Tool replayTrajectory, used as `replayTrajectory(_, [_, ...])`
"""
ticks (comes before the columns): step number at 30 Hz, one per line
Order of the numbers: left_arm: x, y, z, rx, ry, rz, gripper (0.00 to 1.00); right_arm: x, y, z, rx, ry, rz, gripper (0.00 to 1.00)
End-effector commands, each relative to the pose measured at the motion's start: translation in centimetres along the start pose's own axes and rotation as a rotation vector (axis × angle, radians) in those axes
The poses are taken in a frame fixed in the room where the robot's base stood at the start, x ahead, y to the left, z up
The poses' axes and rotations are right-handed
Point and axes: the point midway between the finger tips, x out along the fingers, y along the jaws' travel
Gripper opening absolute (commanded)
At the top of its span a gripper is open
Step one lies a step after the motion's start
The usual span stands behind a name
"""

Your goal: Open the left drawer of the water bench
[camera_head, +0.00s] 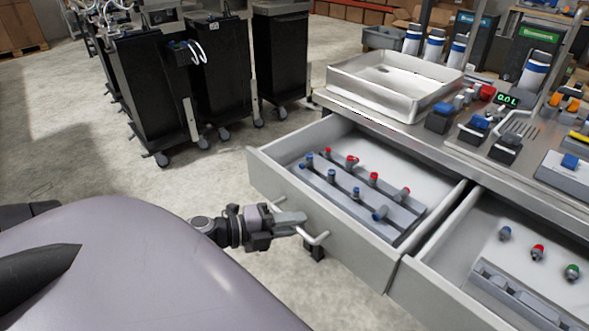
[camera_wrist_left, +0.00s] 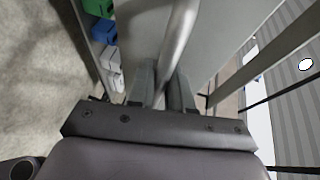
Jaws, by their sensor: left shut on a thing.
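The left drawer (camera_head: 268,182) of the water bench (camera_head: 415,150) stands pulled out. Inside it lies a grey rack with several red-capped and blue-capped fittings (camera_head: 360,190). My left gripper (camera_head: 298,222) is at the drawer's front, shut on its bar handle (camera_head: 317,240). In the left wrist view the handle (camera_wrist_left: 180,45) runs between the two fingers (camera_wrist_left: 162,88). The right drawer (camera_head: 430,280) also stands out, with blue, red and green fittings in it. My right gripper is not in view.
A steel sink tray (camera_head: 390,85) sits on the bench top, with dispensers and valves to its right. Black wheeled bins (camera_head: 215,80) stand at the back left. The concrete floor (camera_head: 120,180) between them and the drawer is clear.

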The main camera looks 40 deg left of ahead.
Motion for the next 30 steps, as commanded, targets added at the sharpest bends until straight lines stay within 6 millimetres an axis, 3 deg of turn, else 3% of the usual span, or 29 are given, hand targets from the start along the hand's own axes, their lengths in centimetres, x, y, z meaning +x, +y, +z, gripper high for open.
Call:
replayTrajectory(8, [0.0,-0.1,0.0,0.001,0.000,-0.001,0.00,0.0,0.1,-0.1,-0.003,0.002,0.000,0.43])
replayTrajectory(9, [0.0,-0.1,0.0,0.000,0.000,-0.001,0.25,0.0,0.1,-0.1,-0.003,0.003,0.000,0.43])
replayTrajectory(20, [-0.3,0.0,0.0,0.000,0.000,0.000,0.25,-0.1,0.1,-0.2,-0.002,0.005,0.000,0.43])
replayTrajectory(30, [-4.1,0.1,0.0,-0.003,-0.001,0.002,0.25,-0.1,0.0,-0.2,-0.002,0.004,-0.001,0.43])
